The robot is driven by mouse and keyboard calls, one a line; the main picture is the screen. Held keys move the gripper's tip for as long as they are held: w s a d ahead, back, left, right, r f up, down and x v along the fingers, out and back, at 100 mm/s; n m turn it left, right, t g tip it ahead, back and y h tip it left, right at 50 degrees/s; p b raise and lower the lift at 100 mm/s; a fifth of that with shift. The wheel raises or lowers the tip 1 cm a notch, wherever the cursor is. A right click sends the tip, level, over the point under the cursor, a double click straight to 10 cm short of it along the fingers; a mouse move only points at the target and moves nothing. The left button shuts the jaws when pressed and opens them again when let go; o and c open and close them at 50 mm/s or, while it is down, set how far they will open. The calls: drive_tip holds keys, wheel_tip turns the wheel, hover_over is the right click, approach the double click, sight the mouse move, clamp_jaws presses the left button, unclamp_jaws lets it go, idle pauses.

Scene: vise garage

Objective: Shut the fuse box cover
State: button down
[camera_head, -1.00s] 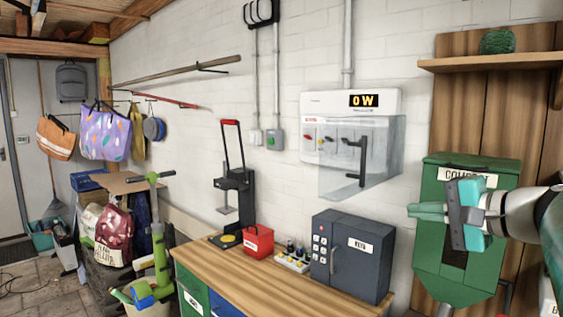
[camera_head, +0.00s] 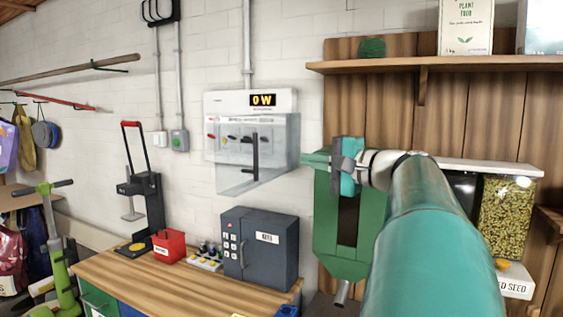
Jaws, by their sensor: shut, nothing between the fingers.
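The white fuse box (camera_head: 282,101) is on the white brick wall, left of my gripper, with a lit "0 W" display. Its clear cover (camera_head: 232,178) stands out from the box front and reaches below it, with a dark upright handle (camera_head: 255,157). Coloured switches show through the cover. I cannot tell exactly how wide its gap is.
A dark key cabinet (camera_head: 265,240), a red box (camera_head: 168,245) and a black press (camera_head: 145,200) stand on the wooden workbench (camera_head: 150,290) below. A green container (camera_head: 330,235) hangs under my gripper. A wooden shelf (camera_head: 400,66) is above.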

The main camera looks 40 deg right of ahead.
drive_tip(key=w+a, duration=0.4)
drive_tip(key=w, duration=0.4)
drive_tip(key=shift+w, duration=0.1)
